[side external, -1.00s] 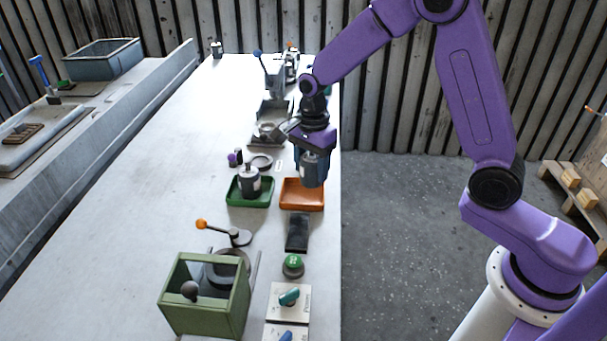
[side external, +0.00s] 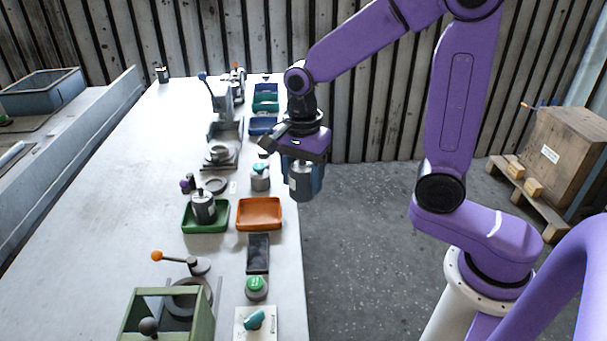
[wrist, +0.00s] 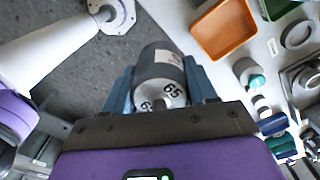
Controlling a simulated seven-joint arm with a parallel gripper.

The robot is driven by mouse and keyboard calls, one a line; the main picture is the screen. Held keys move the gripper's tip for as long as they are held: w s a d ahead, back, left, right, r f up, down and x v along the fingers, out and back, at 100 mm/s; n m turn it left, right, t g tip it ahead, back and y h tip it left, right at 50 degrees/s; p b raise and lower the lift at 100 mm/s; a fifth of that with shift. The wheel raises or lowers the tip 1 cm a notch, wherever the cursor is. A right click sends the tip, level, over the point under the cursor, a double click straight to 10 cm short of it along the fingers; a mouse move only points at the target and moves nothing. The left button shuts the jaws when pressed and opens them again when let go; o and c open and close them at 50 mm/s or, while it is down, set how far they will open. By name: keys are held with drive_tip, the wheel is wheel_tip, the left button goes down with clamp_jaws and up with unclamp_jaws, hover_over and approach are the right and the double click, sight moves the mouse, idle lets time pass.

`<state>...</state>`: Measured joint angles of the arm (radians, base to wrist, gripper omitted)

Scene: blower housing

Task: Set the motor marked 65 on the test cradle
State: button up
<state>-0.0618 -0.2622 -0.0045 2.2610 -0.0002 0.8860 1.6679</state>
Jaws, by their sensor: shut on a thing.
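The motor marked 65 (wrist: 165,88) is a grey cylinder with a pale end bearing the number, held between the blue fingers of my gripper (wrist: 162,80) in the wrist view. In the side view my gripper (side external: 303,188) points down with the motor (side external: 300,181) in it, in the air by the right edge of the bench. A grey fixture (side external: 222,152) with a lever stands on the bench to the left of my gripper. It may be the test cradle, but I cannot tell for certain.
A green tray (side external: 187,224) holds another motor (side external: 203,206). The orange tray (side external: 259,214) looks empty. A teal-topped grey cylinder (side external: 260,178) stands close left of my gripper. Blue and teal bins (side external: 263,125) are farther back. The bench's left side is clear.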

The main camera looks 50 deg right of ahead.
drive_tip(key=w+a+f+n, duration=0.2)
drive_tip(key=a, duration=0.7)
drive_tip(key=w+a+f+n, duration=0.2)
drive_tip(key=a, duration=0.7)
drive_tip(key=w+a+f+n, duration=0.2)
drive_tip(key=a, duration=0.7)
drive_tip(key=shift+s+f, duration=0.15)
drive_tip(key=shift+f, duration=2.15)
drive_tip(key=shift+f, duration=1.1)
drive_tip(key=o, duration=1.8)
wheel_tip(320, 180, up, 7)
drive_tip(key=shift+r, duration=0.2)
